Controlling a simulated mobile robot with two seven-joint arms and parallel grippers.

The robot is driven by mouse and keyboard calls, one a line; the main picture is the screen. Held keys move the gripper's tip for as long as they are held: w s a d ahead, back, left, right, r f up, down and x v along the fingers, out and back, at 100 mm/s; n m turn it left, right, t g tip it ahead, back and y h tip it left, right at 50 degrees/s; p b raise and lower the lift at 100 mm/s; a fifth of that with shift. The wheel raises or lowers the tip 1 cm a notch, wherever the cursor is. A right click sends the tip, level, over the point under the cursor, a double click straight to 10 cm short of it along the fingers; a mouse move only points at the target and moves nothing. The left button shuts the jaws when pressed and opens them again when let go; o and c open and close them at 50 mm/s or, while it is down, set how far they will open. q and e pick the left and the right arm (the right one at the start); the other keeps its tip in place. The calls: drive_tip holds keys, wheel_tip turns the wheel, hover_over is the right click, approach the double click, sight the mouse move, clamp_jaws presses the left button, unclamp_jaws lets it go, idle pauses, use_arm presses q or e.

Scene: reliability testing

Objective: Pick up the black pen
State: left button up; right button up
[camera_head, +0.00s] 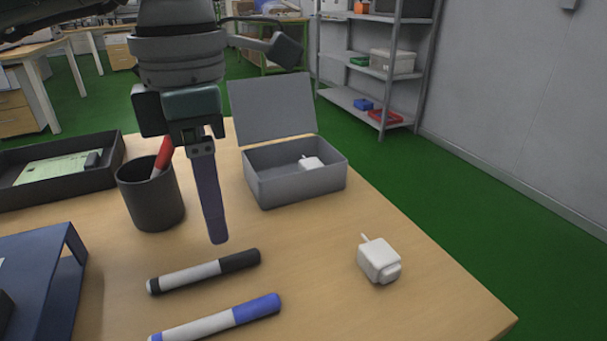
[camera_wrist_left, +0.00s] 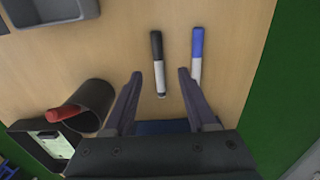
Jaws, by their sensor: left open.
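The black pen (camera_head: 204,271), white in the middle with a black cap, lies flat on the wooden table. My left gripper (camera_head: 218,240) points down just behind it in the head view, with its fingers seen edge-on. The fingertips appear above the table and apart from the pen. In the left wrist view, the open left gripper (camera_wrist_left: 159,76) has the black pen (camera_wrist_left: 157,60) showing between its two fingertips, with nothing held. The pen's cap points away from the gripper there. My right gripper is not in view.
A blue pen (camera_head: 222,319) lies nearly parallel, close in front. A dark cup (camera_head: 151,202) with a red item, an open grey box (camera_head: 298,187), a white adapter (camera_head: 379,259), a black tray (camera_head: 62,188) and a blue stand (camera_head: 66,288) surround the area. The table's right edge is clear.

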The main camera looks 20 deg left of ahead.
sight(221, 261)
use_arm(q)
drive_tip(key=f, duration=0.2)
drive_tip(key=f+b, duration=0.1)
drive_tip(key=f, duration=0.5)
drive_tip(key=shift+a, duration=0.3)
drive_tip(key=shift+r, duration=0.1)
drive_tip(key=shift+c, duration=0.4)
clamp_jaws()
